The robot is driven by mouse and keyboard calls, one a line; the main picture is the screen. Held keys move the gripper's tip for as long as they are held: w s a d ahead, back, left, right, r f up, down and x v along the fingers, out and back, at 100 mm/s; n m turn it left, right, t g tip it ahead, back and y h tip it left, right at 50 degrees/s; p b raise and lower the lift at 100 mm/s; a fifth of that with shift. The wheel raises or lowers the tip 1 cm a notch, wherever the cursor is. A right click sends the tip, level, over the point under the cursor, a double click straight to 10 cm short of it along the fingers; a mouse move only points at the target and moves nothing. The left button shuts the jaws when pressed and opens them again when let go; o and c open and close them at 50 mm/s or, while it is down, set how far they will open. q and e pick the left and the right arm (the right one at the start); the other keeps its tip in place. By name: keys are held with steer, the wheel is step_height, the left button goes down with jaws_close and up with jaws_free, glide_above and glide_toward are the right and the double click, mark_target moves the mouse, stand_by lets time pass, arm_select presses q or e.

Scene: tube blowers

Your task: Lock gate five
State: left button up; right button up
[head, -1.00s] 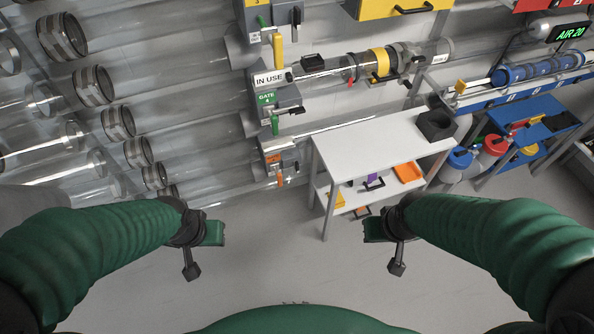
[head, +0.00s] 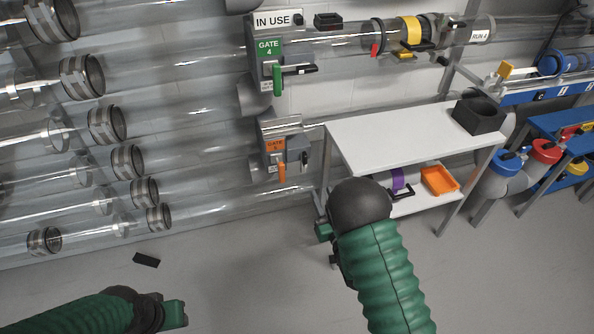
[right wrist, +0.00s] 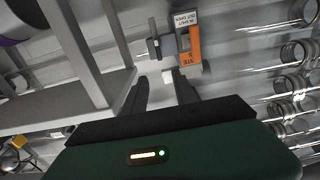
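Gate five (head: 276,147) is a grey box with an orange label on the lowest visible tube run, left of the white table. Its orange handle (head: 281,171) hangs down, and a small dark part (head: 304,159) sits at its right side. In the right wrist view, gate five (right wrist: 188,48) appears upside down ahead of the fingers. My right gripper (head: 328,246) is below and right of the gate, apart from it. Its two dark fingers (right wrist: 163,84) stand apart with nothing clearly held. My left gripper (head: 168,314) is low at left, its fingers unclear.
Gate four (head: 269,48), with a green handle and an "IN USE" sign (head: 278,19), is above gate five. The white table (head: 400,135) stands close to the right, its leg near my right gripper. Clear tubes fill the left. The floor between my arms is open.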

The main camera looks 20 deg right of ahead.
mark_target(306, 158)
steer(key=w+b, duration=0.2)
steer(key=w, duration=0.5)
steer(key=w+b, duration=0.3)
steer(key=w, duration=0.5)
steer(key=shift+a+f, duration=0.1)
steer(key=shift+a, duration=0.1)
steer(key=shift+w+r, duration=0.2)
steer(key=shift+w, duration=0.35)
jaws_close()
